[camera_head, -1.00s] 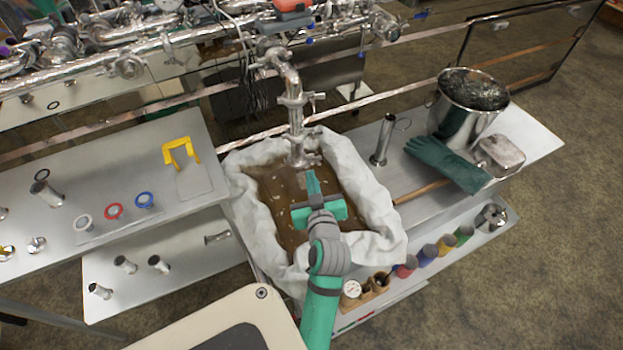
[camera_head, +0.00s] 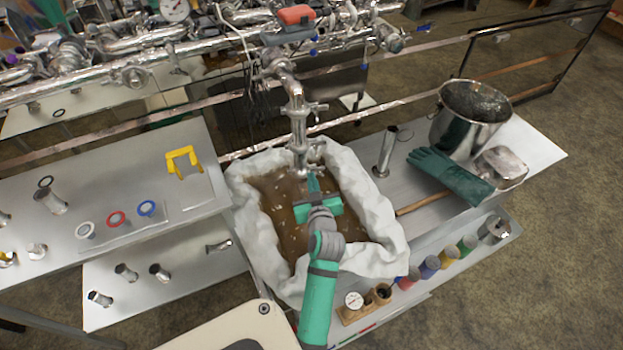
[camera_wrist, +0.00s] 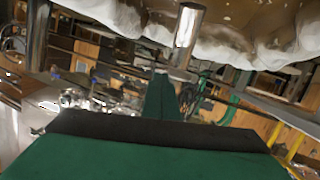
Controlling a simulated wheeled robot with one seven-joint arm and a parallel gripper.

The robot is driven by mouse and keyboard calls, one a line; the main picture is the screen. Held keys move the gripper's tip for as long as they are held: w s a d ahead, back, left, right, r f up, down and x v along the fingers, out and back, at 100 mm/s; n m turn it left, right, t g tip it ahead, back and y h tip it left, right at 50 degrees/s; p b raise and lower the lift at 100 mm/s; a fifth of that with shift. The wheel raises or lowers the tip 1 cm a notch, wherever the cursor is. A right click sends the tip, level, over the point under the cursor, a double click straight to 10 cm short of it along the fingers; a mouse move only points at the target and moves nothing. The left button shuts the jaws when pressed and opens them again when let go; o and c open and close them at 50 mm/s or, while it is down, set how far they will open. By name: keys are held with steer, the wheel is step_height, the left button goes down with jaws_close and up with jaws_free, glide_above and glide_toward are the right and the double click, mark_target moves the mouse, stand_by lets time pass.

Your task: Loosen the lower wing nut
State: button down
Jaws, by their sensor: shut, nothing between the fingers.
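The vertical steel pipe (camera_head: 298,120) comes down over the cloth-lined tub. The lower clamp (camera_head: 314,150) sits near its bottom end, with a small wing nut on the right side that is too small to make out clearly. Another clamp (camera_head: 316,107) sits higher on the pipe. My gripper (camera_head: 313,180) is shut and empty, just below and right of the pipe's lower end; I cannot tell whether it touches. In the wrist view my closed fingers (camera_wrist: 162,95) point ahead, and no wing nut can be made out there.
The white cloth-lined tub (camera_head: 368,190) of brown liquid lies under my arm. A steel pot (camera_head: 462,128), green glove (camera_head: 450,172) and upright metal tube (camera_head: 386,152) stand on the right bench. The left bench (camera_head: 120,165) holds a yellow bracket (camera_head: 183,160) and colored rings.

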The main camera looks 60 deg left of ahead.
steer(key=shift+s+a+f+n+t, duration=0.15)
steer(key=shift+n+t, duration=0.15)
steer(key=shift+n, duration=0.35)
steer(key=shift+s+d+f+n+t, duration=0.1)
steer(key=shift+n+t, duration=0.2)
steer(key=shift+n, duration=0.35)
